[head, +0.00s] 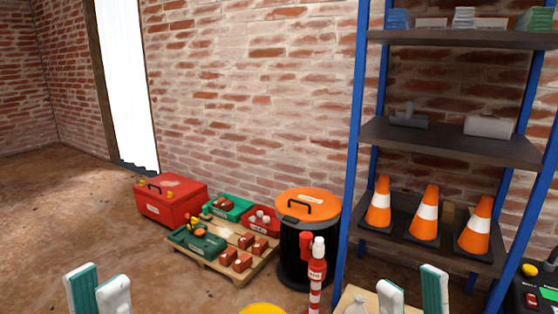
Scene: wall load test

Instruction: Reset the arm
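My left gripper (99,291) is at the bottom left of the head view. Its two fingers stand upright and apart, with a teal pad showing on one, and nothing is seen between them. My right gripper (411,293) is at the bottom right, in front of the shelf rack. Its fingers are also upright and apart, with a teal pad showing and no held object visible. Both arms behind the fingers are cut off by the lower picture edge.
A blue-post shelf rack (354,150) with several orange cones stands right. An orange-lidded black bin (309,205), a wooden pallet (232,276) with trays, and a red box (171,205) line the brick wall. A red-white post (317,270) stands in front. Floor at left is clear.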

